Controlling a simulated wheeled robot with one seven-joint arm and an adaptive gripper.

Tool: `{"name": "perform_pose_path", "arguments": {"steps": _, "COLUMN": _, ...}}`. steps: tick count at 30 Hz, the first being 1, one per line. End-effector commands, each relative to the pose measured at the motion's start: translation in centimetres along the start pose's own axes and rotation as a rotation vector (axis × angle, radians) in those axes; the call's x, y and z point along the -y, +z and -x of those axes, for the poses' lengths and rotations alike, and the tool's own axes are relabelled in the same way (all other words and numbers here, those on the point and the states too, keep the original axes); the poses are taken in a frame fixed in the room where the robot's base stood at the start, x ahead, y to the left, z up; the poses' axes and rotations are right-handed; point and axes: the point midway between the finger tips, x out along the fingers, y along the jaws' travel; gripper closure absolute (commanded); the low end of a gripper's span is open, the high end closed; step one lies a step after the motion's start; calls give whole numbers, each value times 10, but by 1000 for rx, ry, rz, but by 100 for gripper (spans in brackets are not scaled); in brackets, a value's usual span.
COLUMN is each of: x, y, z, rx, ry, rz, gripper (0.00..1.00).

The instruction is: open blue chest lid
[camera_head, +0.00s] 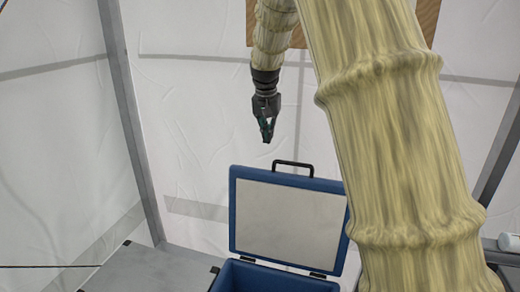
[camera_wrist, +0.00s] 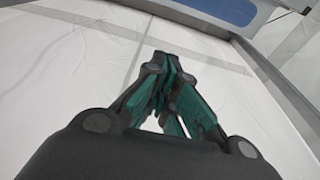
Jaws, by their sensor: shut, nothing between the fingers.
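The blue chest (camera_head: 262,279) stands at the bottom middle of the head view, cut off by the lower edge. Its lid (camera_head: 233,208) is raised, with a pale inner panel (camera_head: 287,222) facing me and a black handle (camera_head: 292,165) on its top edge. My gripper (camera_head: 267,138) points down above and slightly left of the handle, apart from it. The fingers are together and hold nothing. In the wrist view my gripper (camera_wrist: 166,65) shows its green finger pads close together, with no chest part between them. Part of the lid's right edge is hidden behind my arm.
A grey flat surface (camera_head: 150,271) lies left of the chest. White tent walls with grey poles (camera_head: 131,120) stand behind it. A pale rounded object (camera_head: 508,242) sits at the far right. A blue panel (camera_wrist: 228,10) with a grey frame shows at the wrist view's top.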

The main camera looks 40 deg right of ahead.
Motion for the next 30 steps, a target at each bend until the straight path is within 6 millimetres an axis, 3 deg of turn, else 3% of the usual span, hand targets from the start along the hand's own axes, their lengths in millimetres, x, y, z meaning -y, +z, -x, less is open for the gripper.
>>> {"name": "perform_pose_path", "arguments": {"steps": 5, "x": -4, "y": 2, "z": -14, "rx": 1, "ry": -1, "rz": -1, "gripper": 100}}
{"name": "perform_pose_path", "arguments": {"steps": 21, "x": 0, "y": 0, "z": -98, "rx": 3, "ry": 2, "rz": 0, "gripper": 100}}
{"name": "perform_pose_path", "arguments": {"steps": 30, "x": 0, "y": 31, "z": -84, "rx": 1, "ry": 1, "rz": 0, "gripper": 100}}
